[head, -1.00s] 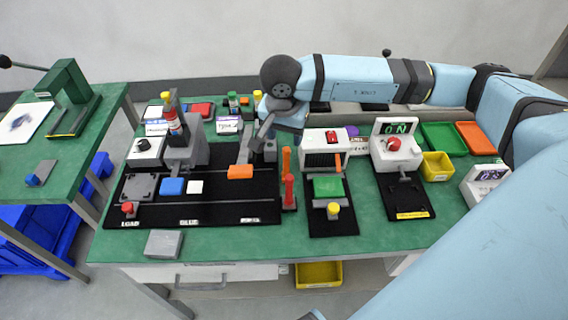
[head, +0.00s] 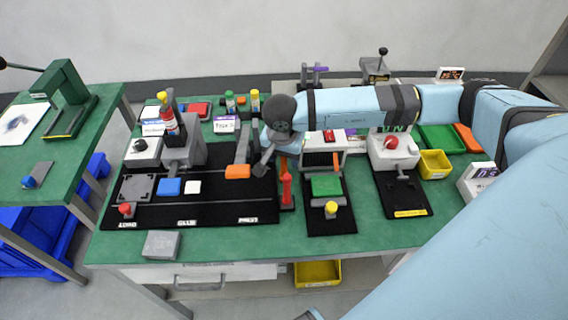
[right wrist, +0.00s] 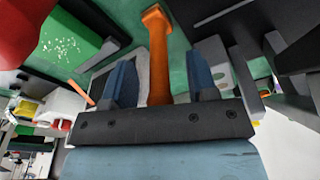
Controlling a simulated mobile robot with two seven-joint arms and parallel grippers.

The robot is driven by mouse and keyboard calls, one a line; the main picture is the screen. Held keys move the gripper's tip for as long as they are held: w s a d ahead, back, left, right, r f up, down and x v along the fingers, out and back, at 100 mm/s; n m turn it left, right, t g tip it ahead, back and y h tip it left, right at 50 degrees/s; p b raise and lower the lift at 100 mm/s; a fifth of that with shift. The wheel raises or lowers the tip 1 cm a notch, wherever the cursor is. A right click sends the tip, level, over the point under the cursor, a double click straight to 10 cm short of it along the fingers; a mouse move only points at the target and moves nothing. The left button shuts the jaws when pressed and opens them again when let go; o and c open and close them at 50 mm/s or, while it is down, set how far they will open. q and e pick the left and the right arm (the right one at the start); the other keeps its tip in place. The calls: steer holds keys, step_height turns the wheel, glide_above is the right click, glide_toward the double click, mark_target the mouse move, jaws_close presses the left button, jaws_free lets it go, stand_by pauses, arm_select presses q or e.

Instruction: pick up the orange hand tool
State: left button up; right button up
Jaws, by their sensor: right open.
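The orange hand tool (right wrist: 157,50) shows in the right wrist view as a long orange handle with a flared end. It lies between the two blue finger pads of my right gripper (right wrist: 161,82). The jaws are open, with a visible gap on each side of the handle. In the head view my right gripper (head: 266,158) is low over the bench, just behind the red lever (head: 287,187), and my wrist covers most of the tool there. My left gripper is not in view.
The red lever and a black fixture with a green block (head: 326,186) stand close to my gripper. An orange-ended press arm (head: 237,171) is just to the left. A white box (head: 325,143) and a yellow bin (head: 434,163) are to the right.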

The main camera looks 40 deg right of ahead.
jaws_close()
steer(key=shift+r, duration=0.15)
